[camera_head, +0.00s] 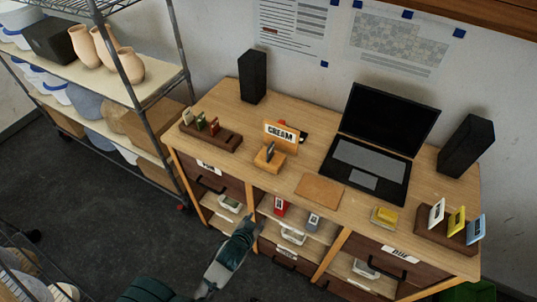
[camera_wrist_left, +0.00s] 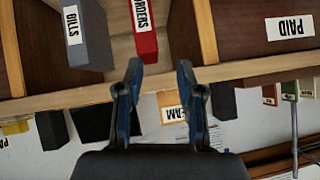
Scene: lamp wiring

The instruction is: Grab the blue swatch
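The blue swatch (camera_head: 476,229) stands upright at the right end of a dark wooden rack (camera_head: 440,233) on the desk's right side. A yellow swatch (camera_head: 456,221) and a white one (camera_head: 437,214) stand beside it. My left gripper (camera_head: 251,219) is at the front of the desk, left of centre, far from the blue swatch. In the left wrist view its two fingers (camera_wrist_left: 160,82) are apart with nothing between them. I cannot make out the blue swatch in that view. My right gripper is not in view.
The desk (camera_head: 225,108) holds a laptop (camera_head: 375,140), speakers, a CREAM sign (camera_head: 281,133) and a left rack (camera_head: 210,137) with other swatches. Red (camera_head: 280,206) and grey (camera_head: 313,221) binders stand in the open shelf near my left gripper. A wire shelf (camera_head: 150,95) stands at left.

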